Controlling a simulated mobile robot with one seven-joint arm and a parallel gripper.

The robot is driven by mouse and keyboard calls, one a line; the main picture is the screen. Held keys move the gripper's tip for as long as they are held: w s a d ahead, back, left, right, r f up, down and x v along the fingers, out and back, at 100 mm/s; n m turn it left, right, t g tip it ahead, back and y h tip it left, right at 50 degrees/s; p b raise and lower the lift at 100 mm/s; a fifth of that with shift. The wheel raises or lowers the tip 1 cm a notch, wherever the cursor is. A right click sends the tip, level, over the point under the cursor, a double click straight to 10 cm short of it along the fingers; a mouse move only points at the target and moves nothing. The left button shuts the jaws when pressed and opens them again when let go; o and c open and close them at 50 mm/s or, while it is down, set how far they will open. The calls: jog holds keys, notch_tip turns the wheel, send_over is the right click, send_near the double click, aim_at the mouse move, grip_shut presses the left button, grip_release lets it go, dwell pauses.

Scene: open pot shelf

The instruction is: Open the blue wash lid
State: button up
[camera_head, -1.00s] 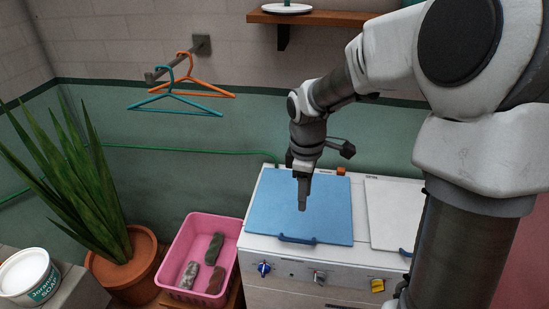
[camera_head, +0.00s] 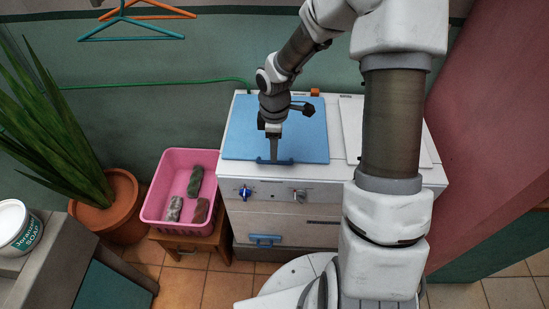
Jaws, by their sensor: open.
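The blue wash lid (camera_head: 304,140) lies flat and closed on the left part of the white washing machine (camera_head: 338,185). Its dark blue handle (camera_head: 262,161) runs along the lid's front edge. My gripper (camera_head: 273,160) points down over the front of the lid, with its fingertips at or just above the handle. Seen edge-on, the fingers overlap in this view. I cannot tell whether they touch the handle, part of which they hide.
A white lid (camera_head: 352,112) lies right of the blue one, partly behind my arm. A pink basket (camera_head: 167,178) with several stones stands left on a wooden stool (camera_head: 190,240). A potted plant (camera_head: 103,212) and a soap tub (camera_head: 18,230) are further left. A green hose (camera_head: 160,84) runs along the wall.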

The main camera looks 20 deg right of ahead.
jog(key=shift+f, duration=2.1)
grip_shut()
